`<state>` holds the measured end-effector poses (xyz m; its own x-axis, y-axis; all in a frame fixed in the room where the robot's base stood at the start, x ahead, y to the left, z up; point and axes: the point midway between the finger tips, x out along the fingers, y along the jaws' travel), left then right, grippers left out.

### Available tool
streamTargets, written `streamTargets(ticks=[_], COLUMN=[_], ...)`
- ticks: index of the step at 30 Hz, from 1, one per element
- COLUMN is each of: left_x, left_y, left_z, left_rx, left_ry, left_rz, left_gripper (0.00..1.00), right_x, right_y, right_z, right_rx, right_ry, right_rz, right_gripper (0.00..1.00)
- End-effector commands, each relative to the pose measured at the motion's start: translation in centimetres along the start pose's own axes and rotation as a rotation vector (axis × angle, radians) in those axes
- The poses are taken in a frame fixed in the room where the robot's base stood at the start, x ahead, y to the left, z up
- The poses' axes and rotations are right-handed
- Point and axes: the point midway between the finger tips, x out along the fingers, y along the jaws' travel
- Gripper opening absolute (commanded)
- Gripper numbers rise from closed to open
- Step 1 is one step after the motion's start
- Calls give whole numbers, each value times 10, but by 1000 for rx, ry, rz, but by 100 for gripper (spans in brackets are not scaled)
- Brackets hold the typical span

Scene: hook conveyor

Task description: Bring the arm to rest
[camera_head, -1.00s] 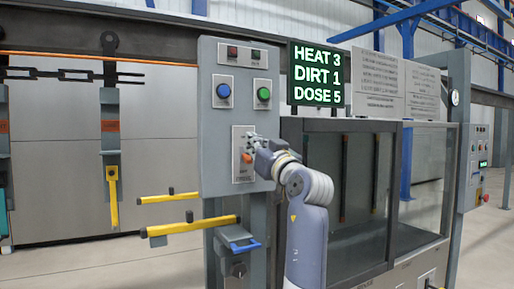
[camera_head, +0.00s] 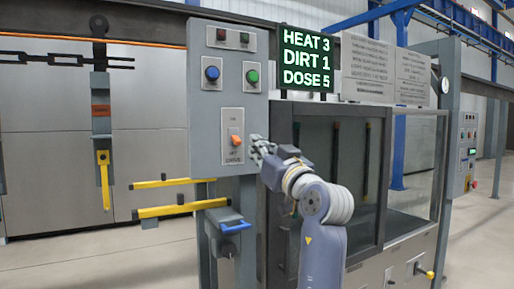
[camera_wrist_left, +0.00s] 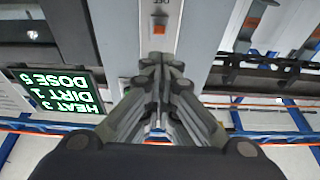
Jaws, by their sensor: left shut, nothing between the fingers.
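My left gripper (camera_head: 258,148) is in front of the grey control panel (camera_head: 203,100), just right of the orange drive switch (camera_head: 236,140). Its fingers are shut and empty; they also show closed together in the left wrist view (camera_wrist_left: 158,62). The orange switch (camera_wrist_left: 158,29) shows above the fingertips there, apart from them. The arm rises from the bottom of the head view. My right gripper is not in view.
A blue button (camera_head: 212,73) and a green button (camera_head: 252,76) sit higher on the panel. The display (camera_head: 307,60) reads HEAT 3, DIRT 1, DOSE 5. Yellow bars (camera_head: 180,208) stick out left below the panel. A glass-sided booth (camera_head: 415,170) stands behind the arm.

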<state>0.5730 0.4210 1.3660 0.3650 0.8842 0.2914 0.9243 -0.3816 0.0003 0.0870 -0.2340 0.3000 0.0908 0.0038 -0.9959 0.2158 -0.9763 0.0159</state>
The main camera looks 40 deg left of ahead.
Motion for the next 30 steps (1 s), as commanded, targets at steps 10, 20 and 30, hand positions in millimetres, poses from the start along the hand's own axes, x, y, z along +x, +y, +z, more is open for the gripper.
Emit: streamTargets(ticks=[10, 20, 30], left_x=[0, -23, -116], left_y=[1, 112, 211], left_z=[1, 108, 330], left_rx=[2, 220, 480], left_ry=[0, -37, -181], left_rz=[3, 267, 673], left_gripper=[0, 0, 0], right_x=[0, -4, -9], right_y=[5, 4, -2], right_z=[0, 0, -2], right_rx=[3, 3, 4], right_ry=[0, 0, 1], right_rz=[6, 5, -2], right_gripper=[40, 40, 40])
